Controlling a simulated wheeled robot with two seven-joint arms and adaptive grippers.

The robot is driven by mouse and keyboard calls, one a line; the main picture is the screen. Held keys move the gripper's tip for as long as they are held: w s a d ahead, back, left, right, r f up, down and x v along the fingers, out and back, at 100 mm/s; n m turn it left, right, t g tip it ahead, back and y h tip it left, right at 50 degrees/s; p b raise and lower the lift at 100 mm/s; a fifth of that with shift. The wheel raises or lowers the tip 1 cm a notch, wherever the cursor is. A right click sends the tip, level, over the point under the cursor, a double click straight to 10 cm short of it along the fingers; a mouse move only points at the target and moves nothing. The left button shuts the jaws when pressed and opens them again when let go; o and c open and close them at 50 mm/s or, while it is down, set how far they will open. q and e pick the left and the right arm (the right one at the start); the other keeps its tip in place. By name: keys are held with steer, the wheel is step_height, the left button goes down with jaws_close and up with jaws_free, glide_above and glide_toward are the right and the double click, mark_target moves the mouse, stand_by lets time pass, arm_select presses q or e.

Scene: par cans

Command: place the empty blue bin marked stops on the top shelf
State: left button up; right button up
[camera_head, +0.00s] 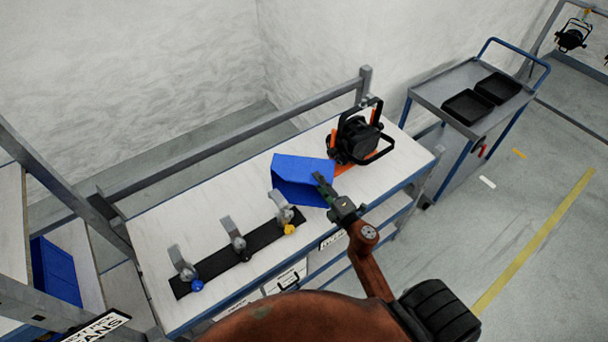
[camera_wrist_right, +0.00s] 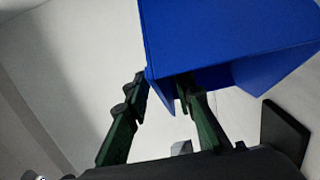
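A blue bin (camera_head: 297,180) is over the middle of the white worktop (camera_head: 215,205), tilted, with no marking that I can read. It fills the upper part of the right wrist view (camera_wrist_right: 225,40). My right gripper (camera_head: 322,186) is at its right-hand edge. In the right wrist view its two green fingers (camera_wrist_right: 160,85) lie close against the bin's near edge, one tip partly hidden behind blue, and appear closed on its wall. My left gripper is out of view. Another blue bin (camera_head: 55,272) sits on a shelf at the left.
A black lamp (camera_head: 357,138) stands on the worktop right of the bin. A black strip with several clamps (camera_head: 238,250) lies in front of it, left. A grey rail (camera_head: 230,143) runs along the back. A trolley with two black trays (camera_head: 468,106) stands at the right.

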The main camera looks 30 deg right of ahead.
mark_target(311, 170)
steer(key=shift+w, duration=0.55)
steer(key=w, duration=0.3)
steer(key=shift+w+d+p, duration=0.2)
steer(key=shift+w+p, duration=0.1)
steer(key=shift+w, duration=0.55)
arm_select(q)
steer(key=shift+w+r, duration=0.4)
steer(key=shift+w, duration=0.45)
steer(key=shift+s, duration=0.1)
arm_select(e)
steer(key=shift+c, duration=0.4)
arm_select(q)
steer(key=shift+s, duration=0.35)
arm_select(e)
jaws_close()
